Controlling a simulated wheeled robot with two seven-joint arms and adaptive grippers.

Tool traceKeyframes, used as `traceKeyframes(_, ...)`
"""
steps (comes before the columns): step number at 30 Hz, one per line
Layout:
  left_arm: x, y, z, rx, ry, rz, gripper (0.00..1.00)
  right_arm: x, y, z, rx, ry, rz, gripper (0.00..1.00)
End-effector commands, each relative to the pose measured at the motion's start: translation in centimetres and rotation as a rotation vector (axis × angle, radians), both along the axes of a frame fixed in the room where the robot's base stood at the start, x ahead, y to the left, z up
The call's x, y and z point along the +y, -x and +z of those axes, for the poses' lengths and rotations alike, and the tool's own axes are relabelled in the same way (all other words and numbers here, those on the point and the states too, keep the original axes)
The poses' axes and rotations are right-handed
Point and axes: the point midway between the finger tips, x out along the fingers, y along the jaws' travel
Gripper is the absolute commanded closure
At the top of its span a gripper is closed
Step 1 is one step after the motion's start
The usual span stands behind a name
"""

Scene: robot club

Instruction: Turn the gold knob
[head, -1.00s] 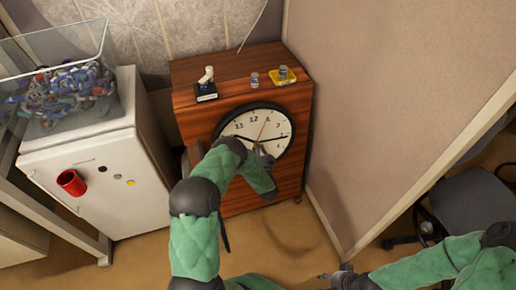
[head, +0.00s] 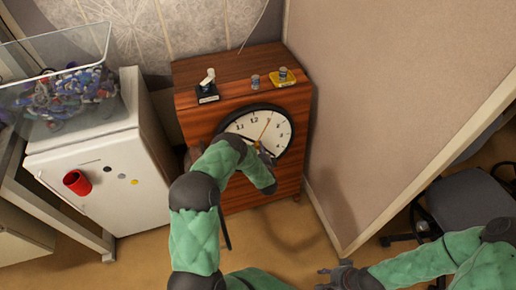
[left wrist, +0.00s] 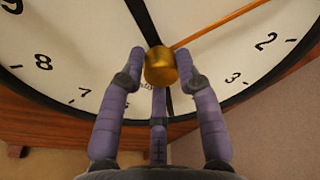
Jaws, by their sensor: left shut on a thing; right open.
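The gold knob (left wrist: 160,66) sits at the centre of a round white clock face (left wrist: 60,50) with a black rim. My left gripper (left wrist: 160,62) is shut on the knob, with its purple fingers on either side of it in the left wrist view. In the head view the clock (head: 238,128) is set in the front of a wooden cabinet (head: 200,120); my left arm covers its lower left part, and my left gripper (head: 266,155) is small there. The knob is hidden in the head view. My right gripper (head: 330,278) is open and empty, low over the floor.
A small white lever switch (head: 208,90), a grey cylinder (head: 255,81) and a yellow-based piece (head: 282,78) stand on the cabinet top. A white fridge (head: 100,165) with a red cup (head: 76,182) is left. A partition wall (head: 370,110) closes the right side.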

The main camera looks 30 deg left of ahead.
Motion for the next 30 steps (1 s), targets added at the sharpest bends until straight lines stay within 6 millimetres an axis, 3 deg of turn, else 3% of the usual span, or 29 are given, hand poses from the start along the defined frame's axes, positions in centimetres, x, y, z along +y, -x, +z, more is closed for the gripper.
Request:
traceKeyframes(23,-0.33,-0.42,0.22,0.068,-0.063,-0.024,0.99,-0.01,0.0,0.37,0.0,0.0,0.0,0.54)
traceKeyframes(24,-0.33,-0.42,0.22,0.068,-0.063,-0.024,0.55,0.0,0.01,0.37,0.0,0.0,0.0,0.54)
traceKeyframes(25,-0.32,-0.41,0.21,0.069,-0.063,-0.024,0.47,0.0,0.01,0.37,0.0,0.0,0.0,0.54)
traceKeyframes(30,-0.2,-0.25,0.12,0.07,-0.063,-0.02,0.44,-0.01,0.0,0.37,0.0,0.0,0.0,0.54)
